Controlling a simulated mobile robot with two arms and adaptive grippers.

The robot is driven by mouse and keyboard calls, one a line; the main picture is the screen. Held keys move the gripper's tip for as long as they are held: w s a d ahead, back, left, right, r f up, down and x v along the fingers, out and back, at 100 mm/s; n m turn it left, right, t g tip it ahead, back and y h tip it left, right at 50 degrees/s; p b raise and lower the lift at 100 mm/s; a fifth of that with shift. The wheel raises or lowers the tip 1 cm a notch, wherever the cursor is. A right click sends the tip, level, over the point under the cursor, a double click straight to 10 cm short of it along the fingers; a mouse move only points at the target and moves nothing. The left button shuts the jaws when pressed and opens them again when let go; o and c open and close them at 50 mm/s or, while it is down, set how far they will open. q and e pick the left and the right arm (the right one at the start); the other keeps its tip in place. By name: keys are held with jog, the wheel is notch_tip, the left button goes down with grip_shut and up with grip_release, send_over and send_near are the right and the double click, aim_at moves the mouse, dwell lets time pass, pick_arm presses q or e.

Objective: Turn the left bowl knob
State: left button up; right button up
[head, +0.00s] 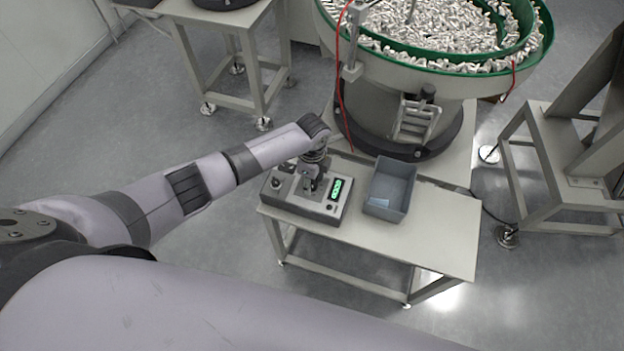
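A grey control box (315,214) with a green lit display (341,186) sits on the left part of the table. A small dark knob (276,184) shows on the box's left end. My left gripper (312,186) points down over the middle of the box, just left of the display and right of that knob. It hides part of the box's top, and any control under it is covered. The fingers are too small to tell whether they are open, shut or touching anything. My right gripper is not in view.
A grey open bin (390,188) stands on the table (432,232) right of the box. A large green-rimmed bowl (440,62) full of metal parts stands behind, with a red cable (340,85) hanging down. The table's front right is clear.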

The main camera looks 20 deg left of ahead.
aim_at(312, 183)
pick_arm(q)
jog(key=shift+o, duration=0.3)
notch_tip(312, 183, up, 12)
dwell(0.5)
dwell(0.3)
